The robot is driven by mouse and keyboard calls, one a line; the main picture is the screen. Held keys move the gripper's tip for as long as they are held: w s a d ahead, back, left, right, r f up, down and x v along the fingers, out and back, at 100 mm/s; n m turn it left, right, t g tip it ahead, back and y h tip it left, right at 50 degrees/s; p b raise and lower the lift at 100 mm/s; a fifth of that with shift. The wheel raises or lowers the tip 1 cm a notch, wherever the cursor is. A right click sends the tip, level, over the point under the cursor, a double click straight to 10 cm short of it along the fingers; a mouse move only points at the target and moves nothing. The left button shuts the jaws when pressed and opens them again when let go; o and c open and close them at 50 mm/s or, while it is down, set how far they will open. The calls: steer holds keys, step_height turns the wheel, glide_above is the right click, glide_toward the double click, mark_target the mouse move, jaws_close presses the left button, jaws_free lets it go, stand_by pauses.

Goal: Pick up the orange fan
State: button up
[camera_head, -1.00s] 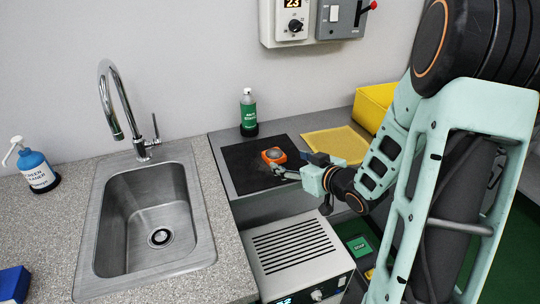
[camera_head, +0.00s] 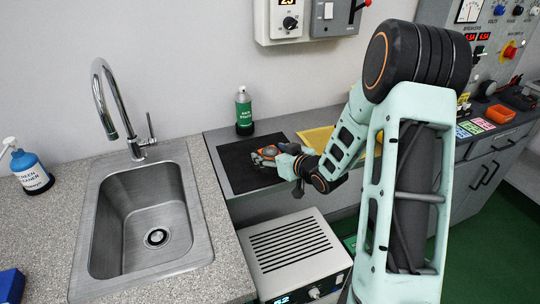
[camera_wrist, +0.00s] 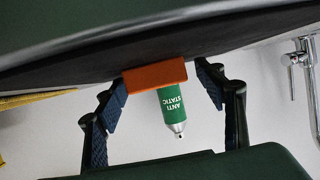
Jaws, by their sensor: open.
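The orange fan (camera_head: 266,153) lies on the black mat (camera_head: 236,165) on the counter. In the wrist view the orange fan (camera_wrist: 155,76) shows its orange side between my two fingers. My gripper (camera_head: 272,157) is low over the mat at the fan, with its fingers open. In the wrist view my gripper (camera_wrist: 163,95) has one dark blue finger on each side of the fan, with a gap visible at the right; contact on the left cannot be told. Part of the fan is hidden by the gripper in the head view.
A green anti-static bottle (camera_head: 244,113) stands behind the mat. A yellow mat (camera_head: 318,138) lies to the right, partly behind my arm. A sink (camera_head: 145,220) is at the left, and a vented grey box (camera_head: 292,250) stands in front. An orange item (camera_head: 500,114) sits at far right.

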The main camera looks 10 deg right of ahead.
steer(key=c, duration=1.2)
steer(key=shift+r, duration=0.15)
steer(key=shift+c, duration=0.2)
steer(key=shift+r, duration=0.6)
steer(key=s+d+r+p, duration=0.1)
steer(key=s+r+p, duration=0.2)
steer(key=s+r, duration=1)
steer(key=w+a+r+m+h+p, duration=0.1)
steer(key=w+r+m+h+p, duration=0.3)
steer(key=w+p, duration=0.3)
steer(key=r+p, duration=0.1)
steer(key=p, duration=0.2)
steer(key=shift+w+r+t+h+p, duration=0.2)
steer(key=shift+r+t+h+p, duration=0.1)
steer(key=shift+t+h, duration=0.1)
